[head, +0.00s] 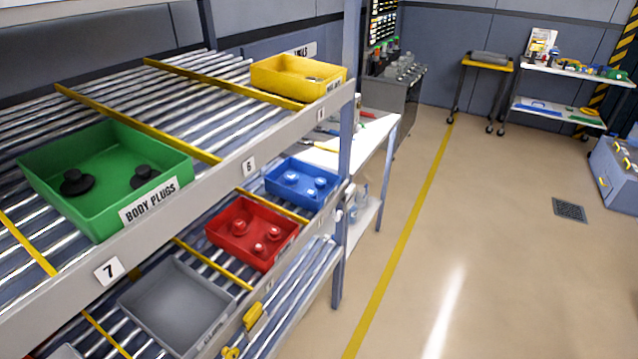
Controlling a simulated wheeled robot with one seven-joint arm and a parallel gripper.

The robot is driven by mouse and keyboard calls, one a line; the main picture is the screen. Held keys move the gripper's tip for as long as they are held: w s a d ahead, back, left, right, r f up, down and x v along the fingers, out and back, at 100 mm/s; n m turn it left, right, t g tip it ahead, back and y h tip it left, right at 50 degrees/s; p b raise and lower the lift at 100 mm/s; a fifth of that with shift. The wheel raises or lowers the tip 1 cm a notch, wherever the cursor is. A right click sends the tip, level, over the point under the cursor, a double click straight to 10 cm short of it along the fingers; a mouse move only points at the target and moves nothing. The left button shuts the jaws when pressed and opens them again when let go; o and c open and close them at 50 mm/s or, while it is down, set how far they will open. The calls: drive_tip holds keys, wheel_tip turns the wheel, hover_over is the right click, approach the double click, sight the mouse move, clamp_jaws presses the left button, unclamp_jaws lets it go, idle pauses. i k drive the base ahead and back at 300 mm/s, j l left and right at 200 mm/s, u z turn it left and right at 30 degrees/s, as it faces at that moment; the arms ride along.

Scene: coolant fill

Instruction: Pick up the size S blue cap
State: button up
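A blue bin (288,195) stands on the lower roller shelf, near its far right end. In it are a few small blue caps: one at its left (291,177), one at its right (320,183) and one close to the front wall (312,193). The caps have pale, shiny tops. They are too small here to read a size, so I cannot tell which one is size S. My gripper is not in view.
A red bin (236,256) with red caps and an empty-looking grey bin (176,305) share the lower shelf. Above are a green BODY PLUGS bin (75,213) and a yellow bin (297,90). A post (347,150) stands beside the blue bin. The floor (480,230) at right is clear.

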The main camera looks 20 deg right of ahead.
sight(320, 183)
drive_tip(key=i+z, duration=0.2)
drive_tip(key=i, duration=0.25)
drive_tip(key=i+z, duration=0.25)
drive_tip(key=i, duration=0.15)
drive_tip(key=i+j+z, duration=0.2)
drive_tip(key=i, duration=0.25)
drive_tip(key=i+j+z, duration=0.2)
drive_tip(key=i, duration=0.2)
